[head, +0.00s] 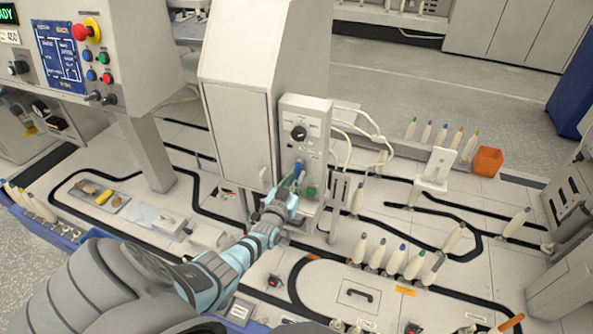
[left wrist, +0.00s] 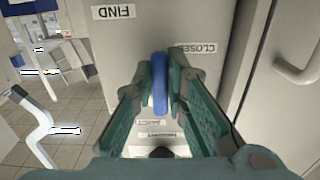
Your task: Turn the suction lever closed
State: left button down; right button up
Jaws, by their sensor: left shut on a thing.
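The suction lever (left wrist: 160,84) is a blue handle on the pale front panel, seen upright in the left wrist view. In the head view my left gripper (head: 290,182) reaches the front of the control box (head: 304,125), and the fingers mostly hide the lever there. My right gripper is not in view.
A tall grey cabinet (head: 238,130) stands directly left of the box. White cables (head: 365,135) hang at its right. Several bobbins (head: 396,260) stand front right.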

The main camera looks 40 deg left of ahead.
pick_arm(q)
jog(key=shift+f, duration=0.15)
jog(key=c, duration=1.6)
grip_release()
jog(key=v, duration=1.2)
